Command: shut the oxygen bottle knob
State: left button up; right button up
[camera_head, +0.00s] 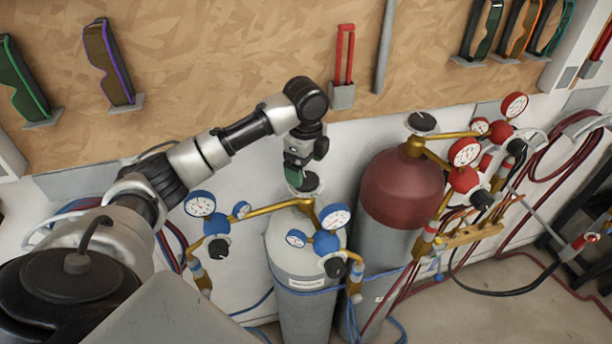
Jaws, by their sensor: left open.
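The oxygen bottle (300,300) is the grey cylinder with blue gauges, standing upright at the middle bottom. Its dark round knob (310,183) sits on top, above the brass valve pipe (270,209). My left arm reaches in from the left and bends down at the wrist. My left gripper (298,178) points down over the knob, with its jaws open at or around it. The gripper partly hides the knob, and I cannot tell whether the fingers touch it. My right gripper is not in view.
A red-topped bottle (402,188) with red gauges and its own dark knob (422,122) stands close on the right. Blue gauges (200,204) flank the oxygen valve. Hoses (500,290) run around the bottles. Goggles (107,62) hang on the wooden board behind.

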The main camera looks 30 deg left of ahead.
aim_at(306, 179)
pick_arm(q)
notch_tip(306, 179, up, 8)
jog(key=b, duration=0.1)
jog(key=shift+f, duration=0.25)
jog(key=shift+f, duration=0.1)
dwell(0.3)
